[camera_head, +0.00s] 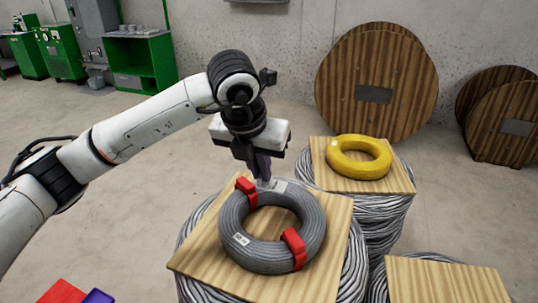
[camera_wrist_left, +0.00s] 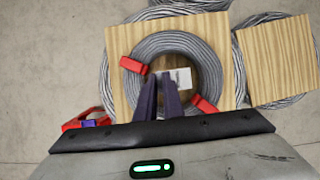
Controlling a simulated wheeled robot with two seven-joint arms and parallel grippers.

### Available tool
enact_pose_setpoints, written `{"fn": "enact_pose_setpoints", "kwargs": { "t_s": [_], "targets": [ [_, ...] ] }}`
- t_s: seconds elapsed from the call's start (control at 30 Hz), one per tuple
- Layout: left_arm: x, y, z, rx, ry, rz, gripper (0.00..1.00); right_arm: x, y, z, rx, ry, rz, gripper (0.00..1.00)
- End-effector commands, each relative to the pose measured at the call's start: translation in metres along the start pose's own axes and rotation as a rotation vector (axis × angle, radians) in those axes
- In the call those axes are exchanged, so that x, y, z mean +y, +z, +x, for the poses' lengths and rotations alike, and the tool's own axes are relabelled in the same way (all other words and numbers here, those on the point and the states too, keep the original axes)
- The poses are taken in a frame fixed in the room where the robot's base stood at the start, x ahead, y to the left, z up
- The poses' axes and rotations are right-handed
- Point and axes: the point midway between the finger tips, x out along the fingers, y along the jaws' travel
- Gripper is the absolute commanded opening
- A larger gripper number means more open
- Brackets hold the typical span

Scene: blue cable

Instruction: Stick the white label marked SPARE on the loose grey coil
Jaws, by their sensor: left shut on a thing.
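The grey coil (camera_head: 315,222) lies flat on a wooden board, with two red clips (camera_head: 293,248) around it. A small white tag with dark marks (camera_head: 241,239) is on its front left side. My left gripper (camera_head: 262,180) points down over the coil's far edge, shut on a white label (camera_head: 275,185). The label also shows at the fingertips in the left wrist view (camera_wrist_left: 181,77), in front of the coil's opening. Its print is too small to read, and I cannot tell whether it touches the coil. My right gripper is not in view.
The wooden board (camera_head: 205,255) rests on a grey cable stack. A yellow coil (camera_head: 338,163) lies on another board behind right, and a bare board (camera_head: 445,283) is at front right. Large wooden reels (camera_head: 375,65) stand by the wall. A red object (camera_head: 63,292) is at lower left.

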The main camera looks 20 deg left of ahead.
Motion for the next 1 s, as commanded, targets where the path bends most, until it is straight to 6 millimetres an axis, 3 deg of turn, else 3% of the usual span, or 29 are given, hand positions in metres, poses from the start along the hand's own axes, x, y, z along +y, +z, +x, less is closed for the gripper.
{"fn": "enact_pose_setpoints", "kwargs": {
  "t_s": [0.7, 1.0],
  "targets": [
    [0.000, -0.021, 0.051, 0.000, -0.001, 0.001, 0.00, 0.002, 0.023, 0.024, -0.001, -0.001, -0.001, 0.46],
    [0.000, -0.022, 0.054, 0.000, 0.000, 0.001, 0.00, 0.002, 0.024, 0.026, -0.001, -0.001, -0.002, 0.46]
  ]
}}
